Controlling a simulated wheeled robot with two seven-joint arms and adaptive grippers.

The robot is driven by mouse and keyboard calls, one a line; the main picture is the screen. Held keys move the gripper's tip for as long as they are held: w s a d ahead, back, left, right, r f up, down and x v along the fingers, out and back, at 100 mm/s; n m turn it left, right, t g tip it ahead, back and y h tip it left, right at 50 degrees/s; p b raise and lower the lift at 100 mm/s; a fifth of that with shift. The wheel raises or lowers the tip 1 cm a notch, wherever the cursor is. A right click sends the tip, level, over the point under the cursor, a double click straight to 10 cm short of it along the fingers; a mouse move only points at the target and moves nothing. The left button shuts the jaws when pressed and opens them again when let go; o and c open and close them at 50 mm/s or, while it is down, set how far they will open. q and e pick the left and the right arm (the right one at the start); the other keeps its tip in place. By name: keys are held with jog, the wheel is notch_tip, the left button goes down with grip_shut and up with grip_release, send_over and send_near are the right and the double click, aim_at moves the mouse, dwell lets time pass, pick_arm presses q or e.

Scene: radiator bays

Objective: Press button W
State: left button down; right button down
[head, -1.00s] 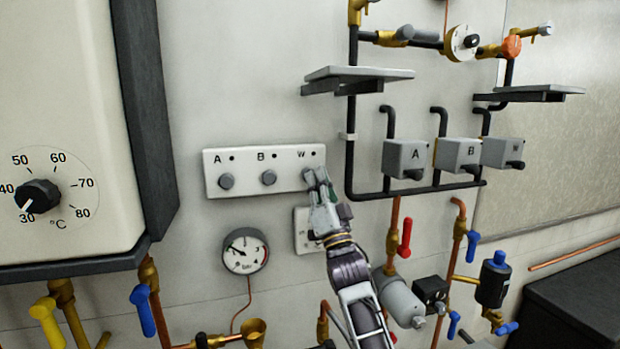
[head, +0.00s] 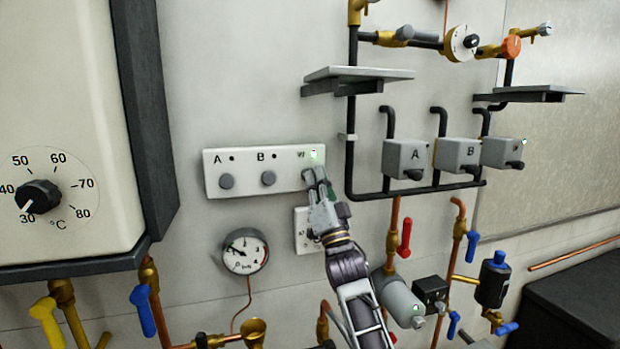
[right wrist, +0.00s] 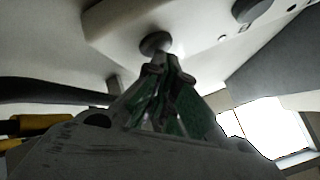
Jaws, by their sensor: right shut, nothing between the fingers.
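The white button panel (head: 243,187) on the wall carries grey buttons A (head: 227,181) and B (head: 269,178), with dark dots beside their letters. The light beside the W (head: 314,154) is lit whitish green. My right gripper (head: 315,176) is shut and empty, its fingertips at button W, which they mostly hide in the head view. In the right wrist view, the fingertips (right wrist: 165,62) are at a round dark button (right wrist: 155,43) and seem to touch it. My left gripper is not in view.
A pressure gauge (head: 245,251) hangs below the panel. A grey shelf (head: 358,74) juts out above.

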jog(key=shift+s+d, duration=0.1)
jog(key=shift+s, duration=0.4)
dwell(0.7)
jog(key=s, duration=0.1)
jog(key=s+d, duration=0.1)
jog(key=s, duration=0.1)
jog(key=s+p, duration=0.1)
jog(key=s, duration=0.1)
jog(key=shift+s+d, duration=0.25)
jog(key=shift+d, duration=0.15)
dwell(0.4)
